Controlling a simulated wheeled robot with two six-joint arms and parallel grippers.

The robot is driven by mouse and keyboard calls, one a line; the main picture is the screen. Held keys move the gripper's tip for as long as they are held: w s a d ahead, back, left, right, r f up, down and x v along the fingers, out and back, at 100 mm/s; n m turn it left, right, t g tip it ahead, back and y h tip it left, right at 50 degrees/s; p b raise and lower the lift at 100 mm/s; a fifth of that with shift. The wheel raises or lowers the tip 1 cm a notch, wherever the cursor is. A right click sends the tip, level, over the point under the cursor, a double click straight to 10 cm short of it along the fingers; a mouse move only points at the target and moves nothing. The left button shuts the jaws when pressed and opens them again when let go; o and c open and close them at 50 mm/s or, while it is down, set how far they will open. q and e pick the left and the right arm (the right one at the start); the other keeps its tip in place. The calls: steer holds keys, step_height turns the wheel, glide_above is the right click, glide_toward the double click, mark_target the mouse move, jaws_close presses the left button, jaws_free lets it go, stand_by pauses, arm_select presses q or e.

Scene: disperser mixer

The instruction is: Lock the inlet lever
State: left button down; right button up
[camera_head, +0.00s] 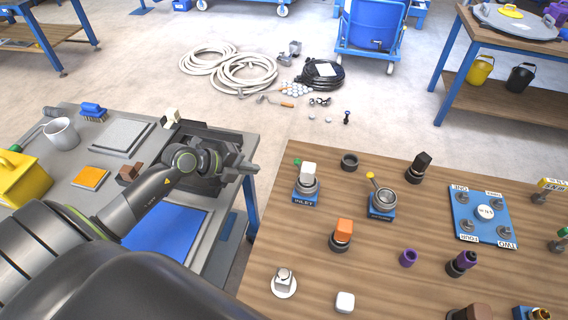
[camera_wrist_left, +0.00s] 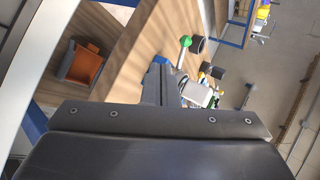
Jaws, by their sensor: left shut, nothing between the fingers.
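The inlet fitting (camera_head: 306,182) stands near the left edge of the wooden table, with a white block on top and a blue INLET label at its base. The inlet lever's green tip (camera_head: 297,162) sticks out at its back left. In the left wrist view the green knob of the lever (camera_wrist_left: 185,42) stands just beyond the fingers, and the white block (camera_wrist_left: 200,94) is partly hidden by them. My left gripper (camera_head: 251,169) is shut and empty, left of the fitting and apart from it in the head view. Contact with the lever cannot be told from the wrist view. My right gripper is not in view.
A second blue-based fitting (camera_head: 382,203) with a yellow-tipped lever stands right of the inlet. An orange-topped fitting (camera_head: 342,234) stands in front. A blue valve plate (camera_head: 482,216) lies farther right. A gap separates the wooden table from the grey bench (camera_head: 62,190).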

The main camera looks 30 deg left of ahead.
mark_target(299, 167)
arm_select(q)
steer(key=x, duration=0.3)
steer(key=r+p+x, duration=0.1)
steer(key=x, duration=0.2)
steer(key=w+x, duration=0.1)
steer(key=x, duration=0.2)
steer(key=shift+w+d+r, duration=0.1)
steer(key=shift+d+r, duration=0.15)
steer(key=shift+d, duration=0.15)
steer(key=shift+w+d+p, duration=0.35)
steer(key=shift+w+d, duration=0.1)
steer(key=shift+w, duration=0.15)
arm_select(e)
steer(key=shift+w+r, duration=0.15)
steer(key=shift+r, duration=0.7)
